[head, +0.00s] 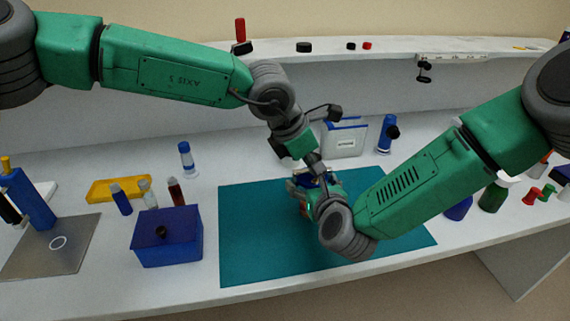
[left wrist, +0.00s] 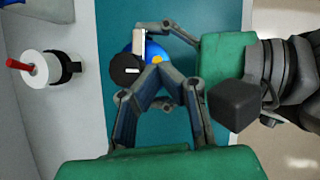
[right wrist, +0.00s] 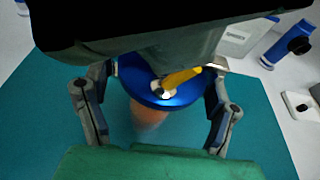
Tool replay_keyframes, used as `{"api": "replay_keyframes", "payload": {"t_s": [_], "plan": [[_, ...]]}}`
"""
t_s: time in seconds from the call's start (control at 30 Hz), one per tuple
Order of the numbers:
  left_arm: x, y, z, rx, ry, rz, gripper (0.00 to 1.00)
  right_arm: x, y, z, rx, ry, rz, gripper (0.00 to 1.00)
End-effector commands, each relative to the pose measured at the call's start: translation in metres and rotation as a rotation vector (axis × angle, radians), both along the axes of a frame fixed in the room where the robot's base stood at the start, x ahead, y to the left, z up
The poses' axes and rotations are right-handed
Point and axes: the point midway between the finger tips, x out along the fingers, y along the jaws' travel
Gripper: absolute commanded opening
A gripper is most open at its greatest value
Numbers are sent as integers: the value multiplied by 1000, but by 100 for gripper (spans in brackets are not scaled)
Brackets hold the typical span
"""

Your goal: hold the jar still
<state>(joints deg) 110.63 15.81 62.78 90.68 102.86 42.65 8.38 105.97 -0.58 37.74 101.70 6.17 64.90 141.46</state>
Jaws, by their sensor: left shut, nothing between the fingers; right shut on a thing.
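The jar has a blue lid (right wrist: 150,88) with a white disc and a yellow piece on top, and an orange-brown body (right wrist: 150,115) below. My right gripper (right wrist: 160,80) has a finger on each side of the jar and is shut on it. In the head view the jar (head: 316,180) is mostly hidden by my grippers, over the teal mat (head: 260,240). My left gripper (left wrist: 152,72) is shut and empty, its fingertips together close above the lid (left wrist: 130,47). I cannot tell whether they touch it. A dark round piece (left wrist: 126,69) overlaps the lid.
A white bin (head: 345,142) and a blue cylinder (head: 386,135) stand behind the mat. The mat's left part is clear.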

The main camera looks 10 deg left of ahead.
Motion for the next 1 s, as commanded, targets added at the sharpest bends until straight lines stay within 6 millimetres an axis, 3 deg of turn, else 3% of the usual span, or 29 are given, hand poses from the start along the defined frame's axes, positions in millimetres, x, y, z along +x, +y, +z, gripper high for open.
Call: {"api": "replay_keyframes", "payload": {"t_s": [0.1,0.6,0.8,1.0], "plan": [[-4,4,-16,-1,6,-4,0,1,-2,-2,-2,4,-5,37],[-8,22,-27,-448,-131,3,0,0,-2,-2,-2,4,-3,37],[-28,58,-30,-442,-136,0,0,-1,-1,-2,-1,5,-1,37],[-41,86,-3,-440,-141,-2,0,-1,-1,-2,-1,6,0,37]]}}
